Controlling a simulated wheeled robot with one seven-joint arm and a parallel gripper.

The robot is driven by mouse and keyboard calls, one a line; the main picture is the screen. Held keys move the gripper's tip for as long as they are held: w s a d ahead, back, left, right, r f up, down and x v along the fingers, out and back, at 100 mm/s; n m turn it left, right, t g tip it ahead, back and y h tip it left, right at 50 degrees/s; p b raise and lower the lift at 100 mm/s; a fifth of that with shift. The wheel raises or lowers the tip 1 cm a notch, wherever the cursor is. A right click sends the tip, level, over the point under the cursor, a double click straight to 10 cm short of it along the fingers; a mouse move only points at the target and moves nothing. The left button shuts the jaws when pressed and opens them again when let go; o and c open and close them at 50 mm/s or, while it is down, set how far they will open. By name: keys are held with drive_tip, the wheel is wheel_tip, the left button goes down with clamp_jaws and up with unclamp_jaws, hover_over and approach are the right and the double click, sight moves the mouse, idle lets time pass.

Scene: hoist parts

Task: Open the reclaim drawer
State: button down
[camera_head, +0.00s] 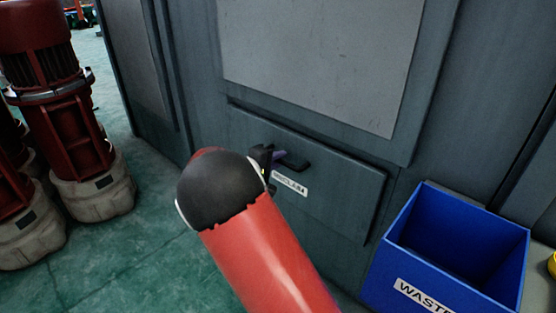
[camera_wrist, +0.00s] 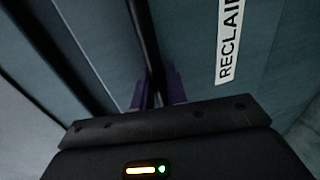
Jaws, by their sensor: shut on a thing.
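The reclaim drawer (camera_head: 345,193) is a wide dark grey-green front low in the cabinet. It has a black bar handle (camera_head: 294,164) and a white label (camera_head: 289,183), which reads RECLAIM in the wrist view (camera_wrist: 230,40). The front looks about level with the cabinet face or slightly proud of it; no drawer inside shows. My gripper (camera_head: 277,157) is at the left part of the handle, largely hidden behind my arm. In the wrist view my purple fingers (camera_wrist: 158,88) are shut around the dark handle bar (camera_wrist: 144,40).
A blue waste bin (camera_head: 440,270) stands at the lower right, close to the drawer's right edge. Red machines on pale bases (camera_head: 92,190) stand at the left. Green floor (camera_head: 140,250) is clear between them and the cabinet (camera_head: 270,110).

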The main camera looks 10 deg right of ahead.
drive_tip(key=f+b+v, duration=0.1)
drive_tip(key=f+v, duration=0.1)
drive_tip(key=v, duration=0.9)
drive_tip(key=f+v, duration=0.3)
drive_tip(key=v, duration=0.9)
drive_tip(key=shift+b+v, duration=0.35)
drive_tip(key=shift+v, duration=0.4)
drive_tip(key=shift+f, duration=0.1)
drive_tip(key=c, duration=1.5)
unclamp_jaws()
drive_tip(key=v, duration=0.7)
drive_tip(key=shift+s+a+p, duration=0.2)
drive_tip(key=shift+a+p, duration=0.15)
drive_tip(key=shift+p, duration=0.1)
